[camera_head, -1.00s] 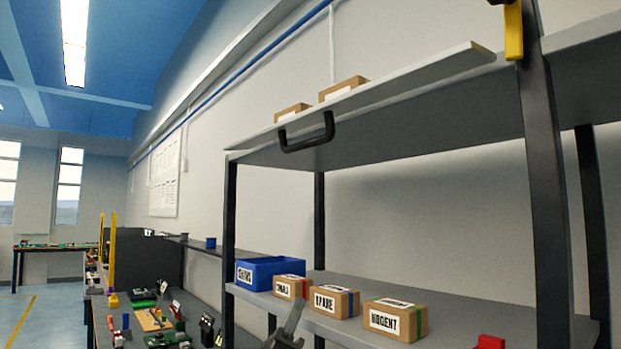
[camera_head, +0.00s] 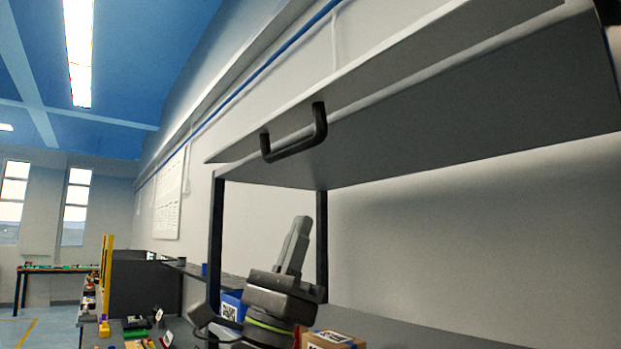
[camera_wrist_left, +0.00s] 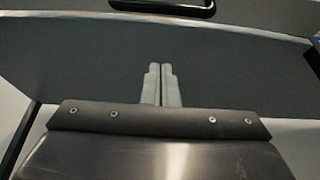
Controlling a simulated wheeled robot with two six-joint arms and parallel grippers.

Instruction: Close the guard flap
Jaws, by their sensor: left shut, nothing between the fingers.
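The guard flap (camera_head: 400,64) is a long grey panel, raised and tilted above the shelf frame, with a black U-shaped handle (camera_head: 296,148) near its left end. In the left wrist view the handle (camera_wrist_left: 165,4) shows at the top edge, partly cut off, beyond a broad dark grey surface. My left gripper (camera_head: 301,220) points upward below the handle, apart from it in the picture. Its two fingers (camera_wrist_left: 160,68) are together and empty. My right gripper is not in view.
Below the flap, a lower shelf (camera_head: 400,333) holds a blue bin (camera_head: 232,304) and a cardboard box (camera_head: 333,341), partly hidden by my left arm. A dark shelf post (camera_head: 215,240) stands left of my gripper. A cluttered bench is at the lower left.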

